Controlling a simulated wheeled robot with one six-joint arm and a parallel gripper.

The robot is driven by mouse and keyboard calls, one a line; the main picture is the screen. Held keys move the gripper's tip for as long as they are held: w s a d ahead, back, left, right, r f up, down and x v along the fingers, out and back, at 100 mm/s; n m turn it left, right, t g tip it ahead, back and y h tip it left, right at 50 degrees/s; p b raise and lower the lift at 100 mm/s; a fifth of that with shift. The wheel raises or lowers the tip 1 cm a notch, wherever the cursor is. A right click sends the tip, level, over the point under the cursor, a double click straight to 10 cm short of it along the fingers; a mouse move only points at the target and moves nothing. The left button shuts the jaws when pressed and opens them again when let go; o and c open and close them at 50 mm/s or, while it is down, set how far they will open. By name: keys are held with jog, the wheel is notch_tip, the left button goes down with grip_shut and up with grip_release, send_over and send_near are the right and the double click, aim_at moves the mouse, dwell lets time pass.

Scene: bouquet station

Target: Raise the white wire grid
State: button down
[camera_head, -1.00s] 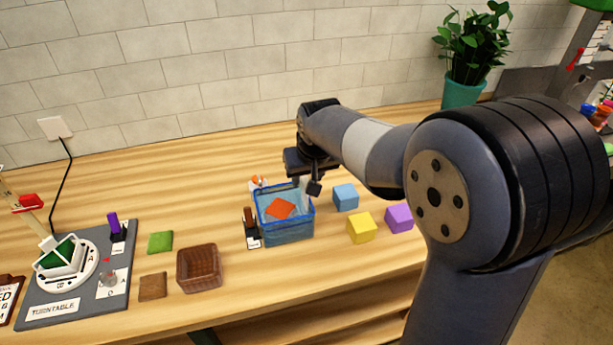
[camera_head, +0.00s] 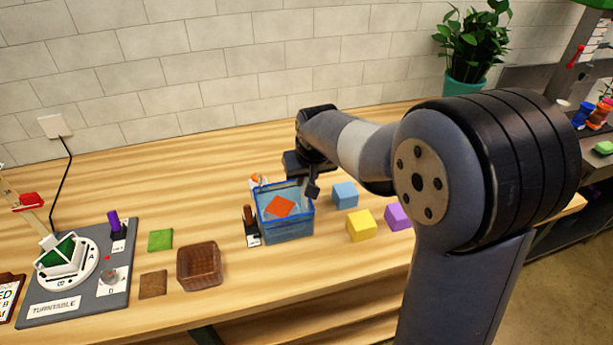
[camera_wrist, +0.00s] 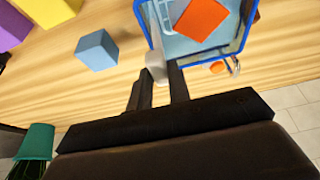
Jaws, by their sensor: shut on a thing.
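A clear container with a blue rim (camera_head: 288,234) stands on the table with bluish content in it. An orange-red square (camera_head: 281,207) lies inside it; it also shows in the wrist view (camera_wrist: 202,18). White wires of the grid (camera_wrist: 160,22) show at the container's near-left side in the wrist view, with a pale grey knob (camera_wrist: 156,62) beside the rim. My gripper (camera_wrist: 160,76) has its fingers close together at that knob, shut on the grid's handle. In the head view my gripper (camera_head: 312,190) is over the container's back right corner. Most of the grid is hidden.
A blue cube (camera_head: 345,195), a yellow cube (camera_head: 361,226) and a purple cube (camera_head: 398,216) stand right of the container. A brown basket (camera_head: 199,266) and a turntable (camera_head: 62,265) stand to the left. A potted plant (camera_head: 464,92) is at the back.

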dwell(0.3)
notch_tip(320, 180, up, 8)
jog(key=p, duration=0.4)
jog(key=shift+r+p, duration=0.1)
jog(key=shift+p, duration=0.2)
jog(key=shift+w, duration=0.1)
jog(key=c, duration=1.6)
grip_release()
jog(key=shift+o, duration=1.4)
jog(key=b+v, duration=0.1)
jog(key=v, duration=0.9)
jog(key=shift+s+r+b, duration=0.25)
jog(key=shift+s+b, duration=0.05)
jog(key=shift+b, duration=0.05)
